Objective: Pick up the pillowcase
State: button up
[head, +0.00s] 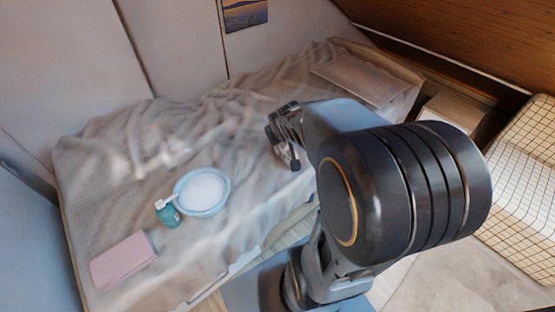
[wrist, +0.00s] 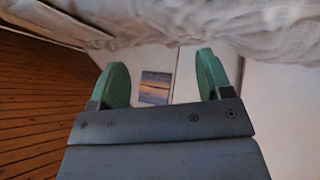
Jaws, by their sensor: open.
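A pink, flat, folded cloth (head: 124,260), which looks like the pillowcase, lies on the near left corner of the bed in the head view. A flat pale pillow-like piece (head: 358,78) lies at the far right end of the bed; I cannot tell if it is a pillow or a case. My gripper (head: 281,143) is over the right middle of the bed, well away from the pink cloth. In the wrist view my gripper (wrist: 162,66) has its two green fingers apart with nothing between them. The pink cloth is not in the wrist view.
The bed has a rumpled beige cover (head: 120,170). A blue-rimmed bowl with white contents (head: 203,190) and a teal pump bottle (head: 167,213) stand between my gripper and the pink cloth. A picture (head: 245,14) hangs on the wall. A checked cushion (head: 525,190) is at the right.

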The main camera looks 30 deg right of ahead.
jog(key=w+d+f+t+b, duration=0.2)
jog(key=w+d+f+b, duration=0.15)
jog(key=d+f, duration=0.6)
jog(key=d+f+n+t+y+b, duration=0.25)
jog(key=d+f, duration=0.25)
jog(key=f, duration=0.6)
jog(key=t+y+b, duration=0.2)
jog(key=y+b, duration=0.1)
send_near(286, 153)
notch_tip(286, 153, down, 2)
jog(key=w+d, duration=0.1)
jog(key=w, duration=0.1)
jog(key=shift+m+h, duration=0.25)
jog(key=shift+d+f+b+x, duration=0.1)
jog(key=shift+f+b+x, duration=0.05)
jog(key=shift+x, duration=1.45)
jog(key=shift+d+f+b+x, duration=0.1)
jog(key=shift+b+x, duration=0.05)
jog(key=shift+x, duration=1.45)
jog(key=shift+s, duration=0.1)
jog(key=shift+c, duration=0.3)
jog(key=c, duration=1)
jog(key=shift+r, duration=0.15)
